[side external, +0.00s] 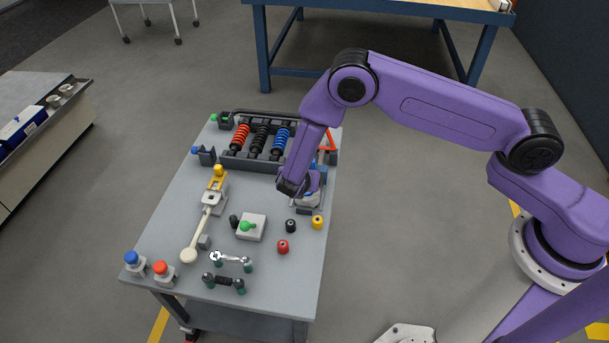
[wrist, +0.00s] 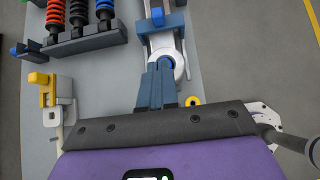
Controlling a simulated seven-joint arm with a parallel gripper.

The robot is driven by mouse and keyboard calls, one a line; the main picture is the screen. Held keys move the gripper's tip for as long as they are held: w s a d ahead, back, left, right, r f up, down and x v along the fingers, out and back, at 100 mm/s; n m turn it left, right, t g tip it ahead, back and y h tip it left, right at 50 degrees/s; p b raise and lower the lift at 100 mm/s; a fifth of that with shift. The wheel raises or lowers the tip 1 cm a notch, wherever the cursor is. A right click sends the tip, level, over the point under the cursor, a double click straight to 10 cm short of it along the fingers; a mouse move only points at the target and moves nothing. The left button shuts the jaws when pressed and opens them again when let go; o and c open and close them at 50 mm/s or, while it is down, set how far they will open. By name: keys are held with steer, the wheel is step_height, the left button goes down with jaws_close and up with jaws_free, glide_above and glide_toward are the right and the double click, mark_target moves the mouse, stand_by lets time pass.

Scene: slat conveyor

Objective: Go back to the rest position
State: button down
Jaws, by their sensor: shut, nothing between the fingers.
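My gripper (side external: 296,187) hangs low over the right side of the grey table (side external: 182,228), at the end of my purple arm. In the wrist view its two blue-grey fingers (wrist: 160,72) lie together with nothing between them. They point at a white and blue device (wrist: 165,45), whose round end shows just past the fingertips. I cannot tell whether the fingers touch it. In the side view my gripper partly hides this device.
A dark rack (side external: 252,163) with red, black and blue coils stands at the table's far end. A long lever (side external: 197,234) lies at left. A box with a green knob (side external: 247,227), red knob (side external: 283,246) and yellow knob (side external: 317,222) stand nearer.

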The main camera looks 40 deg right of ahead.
steer(key=shift+r, duration=0.1)
steer(key=s+d+r+m+g+y, duration=0.1)
steer(key=s+d+r+m, duration=0.1)
steer(key=s+r+m, duration=0.5)
steer(key=s+d+r+m+g+y, duration=0.15)
steer(key=s+r, duration=0.45)
steer(key=r, duration=0.6)
steer(key=s+d+r+m+g+y, duration=0.1)
steer(key=s+d+r+m, duration=0.1)
steer(key=s, duration=0.5)
steer(key=s+d+r+m+g+y, duration=0.1)
steer(key=s+d+r+m+y, duration=0.1)
steer(key=s, duration=0.5)
steer(key=s+d+r+m+g+y, duration=0.1)
steer(key=s+d+r+m+g, duration=0.1)
steer(key=s, duration=0.6)
steer(key=shift+d+r, duration=0.8)
steer(key=shift+r, duration=0.15)
steer(key=shift+s+y, duration=0.1)
steer(key=shift+y, duration=0.15)
